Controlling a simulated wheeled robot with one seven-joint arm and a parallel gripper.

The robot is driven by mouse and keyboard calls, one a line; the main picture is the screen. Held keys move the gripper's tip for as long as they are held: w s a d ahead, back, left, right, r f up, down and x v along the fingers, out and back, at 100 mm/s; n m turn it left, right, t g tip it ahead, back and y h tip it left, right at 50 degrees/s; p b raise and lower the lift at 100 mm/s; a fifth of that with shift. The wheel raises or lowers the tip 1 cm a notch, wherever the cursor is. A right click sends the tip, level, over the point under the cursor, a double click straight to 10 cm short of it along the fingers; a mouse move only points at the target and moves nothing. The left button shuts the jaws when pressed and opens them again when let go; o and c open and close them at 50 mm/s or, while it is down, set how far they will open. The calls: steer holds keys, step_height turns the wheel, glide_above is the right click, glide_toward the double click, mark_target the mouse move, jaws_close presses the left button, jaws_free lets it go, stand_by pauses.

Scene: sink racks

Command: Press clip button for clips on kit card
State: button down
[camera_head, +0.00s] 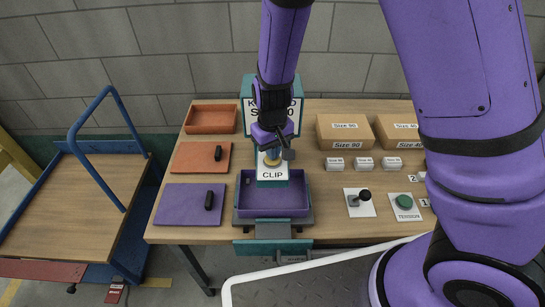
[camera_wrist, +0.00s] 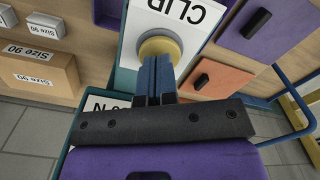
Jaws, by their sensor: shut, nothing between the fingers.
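The clip button is a round yellow button (camera_wrist: 160,47) on a white-topped box marked CLIP (camera_head: 272,175). My gripper (camera_wrist: 153,66) is shut and empty, with its fingertips at the button's near edge in the wrist view; they seem to touch it, but I cannot tell whether it is pressed in. In the head view my gripper (camera_head: 272,153) is over the button and hides part of it. The kit card (camera_head: 249,106) is a teal-framed sign behind, reading in part "K", "S" and "0"; my arm covers its middle. No clips are visible.
A purple tray (camera_head: 243,205) sits below the CLIP box. Orange (camera_head: 192,158) and purple (camera_head: 175,206) lids lie left. "Size 90" (camera_head: 342,134) and "Size 40" (camera_head: 393,132) cartons, small white boxes, a joystick (camera_head: 364,196) and a green TENSION button (camera_head: 404,202) are right. A blue cart (camera_head: 75,195) stands left.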

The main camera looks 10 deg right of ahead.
steer(key=shift+f, duration=0.6)
steer(key=shift+r, duration=1)
steer(key=shift+f, duration=1.05)
steer(key=shift+r, duration=0.15)
stand_by(0.4)
steer(key=shift+r, duration=0.9)
steer(key=shift+f, duration=0.9)
stand_by(0.6)
steer(key=shift+r, duration=0.9)
